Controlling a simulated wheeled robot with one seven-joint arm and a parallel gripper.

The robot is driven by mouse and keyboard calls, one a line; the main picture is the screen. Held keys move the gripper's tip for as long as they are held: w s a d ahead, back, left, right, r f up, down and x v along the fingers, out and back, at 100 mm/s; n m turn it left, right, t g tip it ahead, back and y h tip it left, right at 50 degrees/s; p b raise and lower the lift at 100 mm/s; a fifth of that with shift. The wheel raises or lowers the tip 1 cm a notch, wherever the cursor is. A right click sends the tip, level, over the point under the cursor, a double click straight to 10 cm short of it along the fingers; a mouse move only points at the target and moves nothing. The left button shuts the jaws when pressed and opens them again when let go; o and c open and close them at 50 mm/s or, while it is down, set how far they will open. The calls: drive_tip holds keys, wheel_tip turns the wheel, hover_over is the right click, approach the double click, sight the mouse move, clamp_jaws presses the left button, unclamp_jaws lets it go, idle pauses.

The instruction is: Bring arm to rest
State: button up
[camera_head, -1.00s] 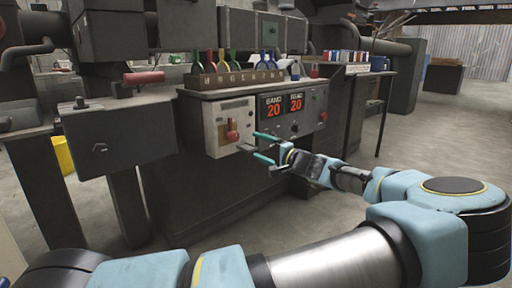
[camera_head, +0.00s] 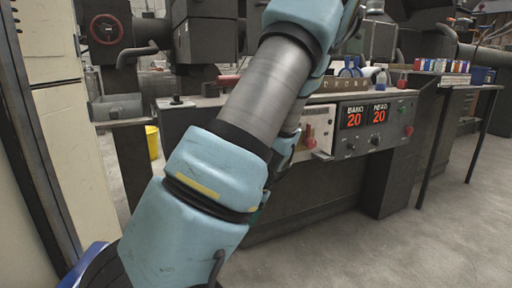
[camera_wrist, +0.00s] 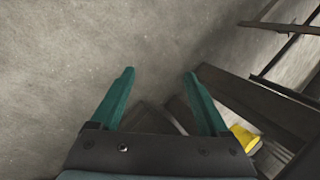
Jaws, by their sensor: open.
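My arm (camera_head: 265,100) rises folded across the middle of the head view, in front of the machine. My gripper (camera_wrist: 160,72) shows in the wrist view with two green fingers apart and nothing between them. The fingers point over bare grey concrete floor and touch nothing. In the head view my arm hides the gripper almost wholly.
The dark machine's control panel (camera_head: 375,127) shows two red "20" displays. A red switch (camera_head: 309,138) sits left of them, close to my arm. A yellow bin (camera_head: 152,142) stands at the left. A side table (camera_head: 455,87) and open floor (camera_head: 420,235) are at the right.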

drive_tip(key=s+a+r+n+h, duration=0.25)
drive_tip(key=s+r+h, duration=0.25)
drive_tip(key=s+r, duration=0.55)
wheel_tip(320, 180, up, 29)
drive_tip(key=p, duration=2.9)
drive_tip(key=shift+w+d+t+p, duration=0.15)
drive_tip(key=shift+d+t+p, duration=0.2)
drive_tip(key=shift+d+t, duration=0.1)
